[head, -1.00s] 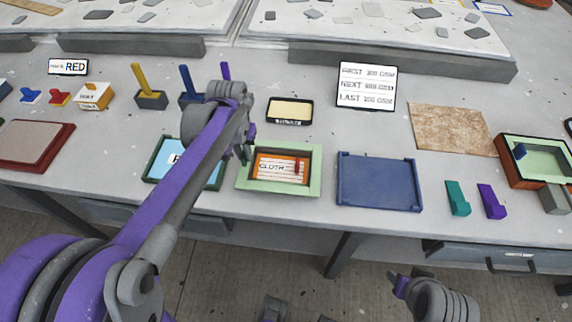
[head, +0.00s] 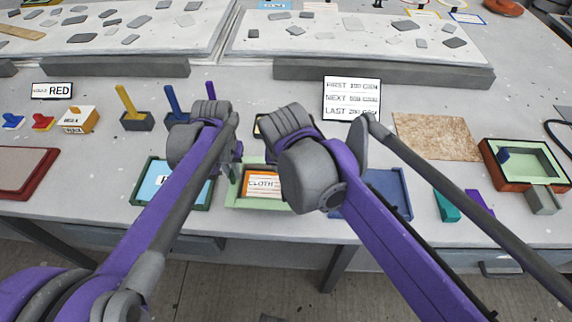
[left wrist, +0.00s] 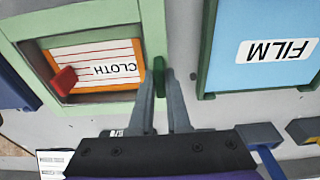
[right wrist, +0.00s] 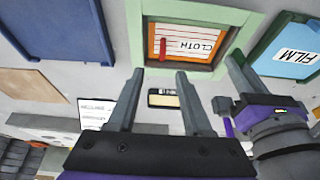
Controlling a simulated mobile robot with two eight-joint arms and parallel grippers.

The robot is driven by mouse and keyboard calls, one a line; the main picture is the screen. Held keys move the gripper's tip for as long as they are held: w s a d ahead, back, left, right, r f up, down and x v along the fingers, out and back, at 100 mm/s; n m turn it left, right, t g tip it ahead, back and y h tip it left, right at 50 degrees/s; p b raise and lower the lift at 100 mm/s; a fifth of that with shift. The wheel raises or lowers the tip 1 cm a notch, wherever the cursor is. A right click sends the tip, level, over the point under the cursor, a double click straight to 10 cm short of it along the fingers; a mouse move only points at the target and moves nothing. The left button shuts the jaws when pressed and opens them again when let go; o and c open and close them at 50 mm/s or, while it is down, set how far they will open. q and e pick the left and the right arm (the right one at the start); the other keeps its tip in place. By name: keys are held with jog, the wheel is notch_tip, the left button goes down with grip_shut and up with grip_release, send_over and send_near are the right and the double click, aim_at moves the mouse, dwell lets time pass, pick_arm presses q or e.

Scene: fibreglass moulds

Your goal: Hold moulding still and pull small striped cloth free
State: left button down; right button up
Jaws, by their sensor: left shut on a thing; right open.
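The moulding (head: 240,201) is a pale green frame with an orange inner edge; it also shows in the right wrist view (right wrist: 134,35). Inside lies a white cloth with red stripes (left wrist: 92,57), marked CLOTH, with a red tab (left wrist: 64,79) standing at one end. My left gripper (left wrist: 160,82) is shut on a dark green upright piece at the moulding's side. My right gripper (right wrist: 157,78) is open and empty, its fingers pointing toward the moulding and apart from the tab. In the head view my right wrist hides the tab and the moulding's right part.
A blue-faced FILM frame (left wrist: 265,50) stands beside my left gripper. A blue tray (head: 390,190) lies right of the moulding, partly behind my right arm. A small dark-framed box (right wrist: 163,98) and a white sign (head: 351,98) stand behind. My two grippers are close together.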

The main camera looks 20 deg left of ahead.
jog(key=x, duration=1.2)
jog(key=shift+w+a+r, duration=0.1)
jog(key=shift+a, duration=0.2)
grip_shut()
jog(key=shift+r, duration=0.2)
jog(key=shift+r, duration=2.3)
jog(key=shift+r, duration=0.15)
jog(key=shift+r, duration=2.4)
